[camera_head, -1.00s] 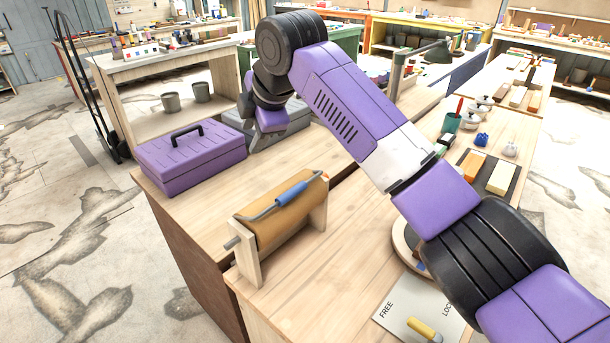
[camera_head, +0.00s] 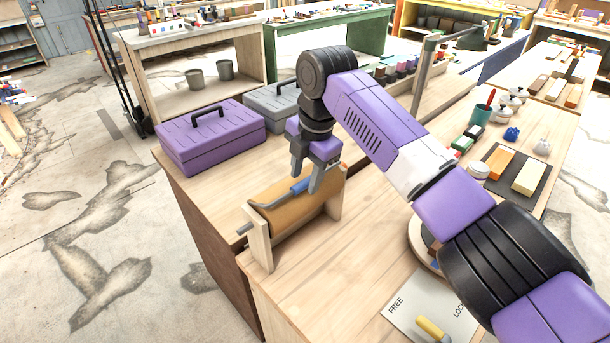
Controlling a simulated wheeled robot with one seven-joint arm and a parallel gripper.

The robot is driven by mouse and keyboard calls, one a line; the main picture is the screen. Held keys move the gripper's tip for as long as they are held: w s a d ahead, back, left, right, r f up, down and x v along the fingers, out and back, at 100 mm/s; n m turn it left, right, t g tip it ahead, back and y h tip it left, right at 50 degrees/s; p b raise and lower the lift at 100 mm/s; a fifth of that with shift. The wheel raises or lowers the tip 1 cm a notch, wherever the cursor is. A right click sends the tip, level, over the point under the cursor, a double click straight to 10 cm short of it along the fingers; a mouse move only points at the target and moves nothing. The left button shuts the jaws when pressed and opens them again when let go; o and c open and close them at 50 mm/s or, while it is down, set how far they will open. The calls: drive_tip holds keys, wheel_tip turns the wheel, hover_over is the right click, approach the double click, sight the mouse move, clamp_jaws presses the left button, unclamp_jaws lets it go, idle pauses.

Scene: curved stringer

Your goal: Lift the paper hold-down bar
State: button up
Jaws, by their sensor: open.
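The paper hold-down bar (camera_head: 268,205) is a grey bent rod with a blue sleeve (camera_head: 299,186). It lies along the top of a brown paper roll (camera_head: 290,214) held between two wooden end stands on the workbench. My gripper (camera_head: 306,182) points down at the blue sleeve with its two dark fingers apart. One finger shows on each side of the sleeve's far end. I cannot tell whether they touch it. The fingers and wrist hide part of the sleeve and the bar's far end.
A purple toolbox (camera_head: 210,140) and a grey toolbox (camera_head: 272,104) stand behind the roll. A white card reading FREE and LOCK (camera_head: 408,300), with a yellow handle (camera_head: 431,328), lies at the front. The bench right of the roll (camera_head: 365,235) is clear.

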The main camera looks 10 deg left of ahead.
drive_tip(key=shift+a+f, duration=0.1)
drive_tip(key=shift+f, duration=0.4)
clamp_jaws()
idle(1.2)
